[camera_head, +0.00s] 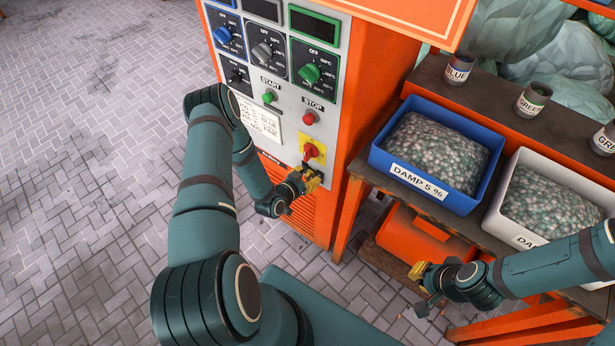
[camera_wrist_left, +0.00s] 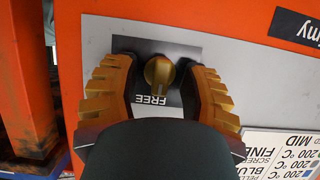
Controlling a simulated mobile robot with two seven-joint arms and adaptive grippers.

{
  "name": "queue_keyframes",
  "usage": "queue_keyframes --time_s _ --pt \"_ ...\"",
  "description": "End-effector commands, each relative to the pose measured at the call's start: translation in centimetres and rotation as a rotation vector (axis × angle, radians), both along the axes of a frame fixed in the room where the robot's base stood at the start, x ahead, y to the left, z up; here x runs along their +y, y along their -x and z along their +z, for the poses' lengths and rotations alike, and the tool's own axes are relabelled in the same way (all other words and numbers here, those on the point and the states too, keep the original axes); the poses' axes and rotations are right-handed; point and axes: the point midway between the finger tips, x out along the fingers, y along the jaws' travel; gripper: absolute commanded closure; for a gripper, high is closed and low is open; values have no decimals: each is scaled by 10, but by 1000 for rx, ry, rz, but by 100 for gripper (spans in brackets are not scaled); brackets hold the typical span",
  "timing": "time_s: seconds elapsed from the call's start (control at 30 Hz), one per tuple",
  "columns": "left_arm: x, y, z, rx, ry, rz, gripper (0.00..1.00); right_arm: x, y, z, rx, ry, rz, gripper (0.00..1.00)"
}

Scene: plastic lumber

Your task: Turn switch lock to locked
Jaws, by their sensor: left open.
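The switch lock is a brass-coloured knob (camera_wrist_left: 158,72) on a black plate (camera_wrist_left: 184,50) in the left wrist view. The word FREE shows upside down on the plate, beside the knob. My left gripper (camera_wrist_left: 158,88) is open, with one ridged yellow finger on each side of the knob; I cannot tell whether they touch it. In the head view the left gripper (camera_head: 304,181) is at the lower front of the machine panel, below the red-and-yellow switch (camera_head: 312,151), and hides the knob. My right gripper (camera_head: 424,283) is at the lower right, away from the panel; its opening is unclear.
The panel also has a green START button (camera_head: 269,97), a red STOP button (camera_head: 309,118) and several dials. A blue bin (camera_head: 465,200) and a white bin (camera_head: 525,158) of pellets stand on the bench at right. Open paved floor (camera_head: 80,170) lies at left.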

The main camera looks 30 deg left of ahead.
Motion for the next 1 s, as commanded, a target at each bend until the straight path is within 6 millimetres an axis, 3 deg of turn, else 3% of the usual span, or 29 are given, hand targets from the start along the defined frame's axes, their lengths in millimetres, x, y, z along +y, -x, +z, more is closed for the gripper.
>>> queue_keyframes --time_s 0.33,0.4,0.47,1.0 --pt "0 -2 -1 1 0 0 57 0 0 0 0 0 0 100" --pt "0 -2 -1 1 0 0 82 0 0 0 0 0 0 100" --pt "0 -2 -1 1 0 0 100 0 0 0 0 0 0 100" --pt "0 -3 -1 -1 -11 0 100 0 0 -1 0 0 0 100"
